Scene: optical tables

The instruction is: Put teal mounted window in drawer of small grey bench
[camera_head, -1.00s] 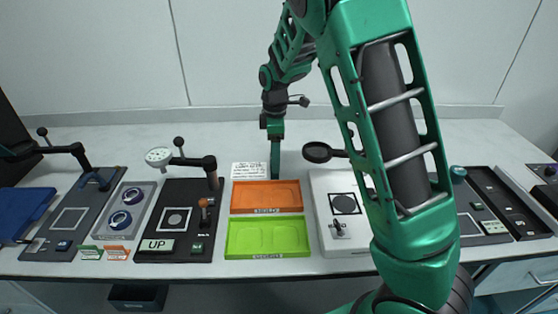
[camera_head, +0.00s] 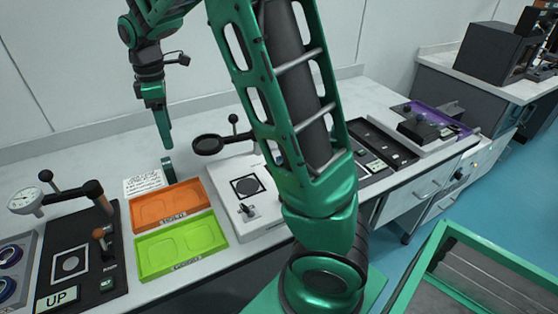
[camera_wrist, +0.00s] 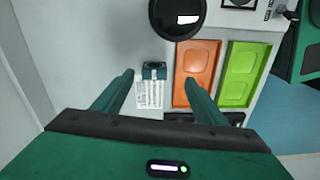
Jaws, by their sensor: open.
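A small teal block, which looks like the teal mounted window (camera_head: 168,168), stands on the white table just behind the orange tray, beside a printed white card. In the wrist view the teal block (camera_wrist: 154,70) shows between and beyond my two fingers. My gripper (camera_head: 166,140) is open and empty, pointing down just above the block; in the wrist view its fingers (camera_wrist: 160,82) are spread wide. A grey-sided bench (camera_head: 490,105) with a light top stands at the back right. I cannot tell which drawer belongs to it.
The orange tray (camera_head: 170,206) and green tray (camera_head: 181,246) sit in front of the block. A round black magnifier-like disc (camera_head: 208,145) is to its right. Drawer fronts (camera_head: 400,204) line the table's right end. A green-framed cart (camera_head: 450,270) stands at lower right.

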